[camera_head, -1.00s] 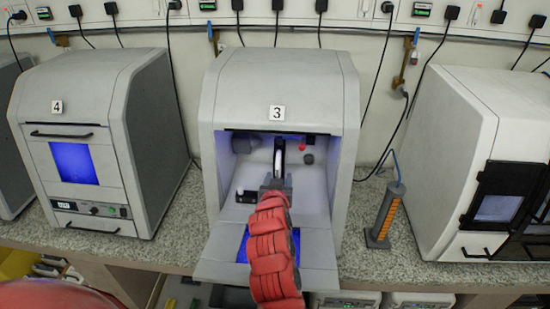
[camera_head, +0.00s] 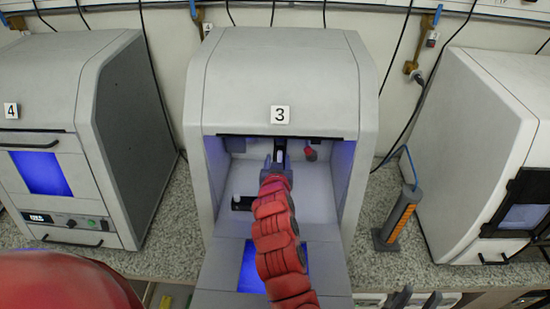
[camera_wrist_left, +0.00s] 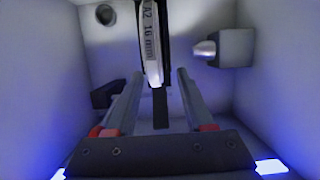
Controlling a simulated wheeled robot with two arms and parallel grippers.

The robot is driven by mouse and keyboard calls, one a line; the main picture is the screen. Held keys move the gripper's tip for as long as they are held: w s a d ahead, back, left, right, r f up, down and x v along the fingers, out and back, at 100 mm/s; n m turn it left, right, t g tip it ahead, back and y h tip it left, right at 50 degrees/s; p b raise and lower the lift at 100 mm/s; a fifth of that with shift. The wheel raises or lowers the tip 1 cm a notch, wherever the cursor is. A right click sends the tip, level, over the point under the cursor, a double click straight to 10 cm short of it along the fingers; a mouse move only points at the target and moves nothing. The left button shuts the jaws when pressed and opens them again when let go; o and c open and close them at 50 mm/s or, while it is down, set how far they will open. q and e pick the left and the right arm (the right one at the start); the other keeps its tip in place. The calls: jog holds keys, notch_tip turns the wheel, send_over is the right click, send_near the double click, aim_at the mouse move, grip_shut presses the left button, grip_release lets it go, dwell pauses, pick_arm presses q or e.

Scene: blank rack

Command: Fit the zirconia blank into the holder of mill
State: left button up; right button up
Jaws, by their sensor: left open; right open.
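The zirconia blank (camera_head: 281,156) is a white disc seen edge-on inside mill 3 (camera_head: 270,75). In the left wrist view the blank (camera_wrist_left: 152,45) stands upright, its rim marked "A2 16 mm", against a dark holder (camera_wrist_left: 167,30). The blank's seating in the holder is partly hidden. My left gripper (camera_head: 280,163) is inside the mill chamber; in its wrist view the left gripper (camera_wrist_left: 160,73) is open, with a finger on each side of the blank's near end and gaps between. My right gripper (camera_head: 416,299) is open and empty at the bottom edge, outside the mill.
The mill's lowered door (camera_head: 215,285) lies below my left arm. A grey knob-like part (camera_wrist_left: 205,50) sticks out right of the blank. Mill 4 (camera_head: 50,90) stands left, another machine (camera_head: 480,110) right. A grey-orange upright block (camera_head: 398,220) stands on the counter beside mill 3.

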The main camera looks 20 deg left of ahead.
pick_arm(q)
jog(key=shift+d+r, duration=0.1)
jog(key=shift+d, duration=0.25)
jog(key=shift+c, duration=1.1)
grip_shut()
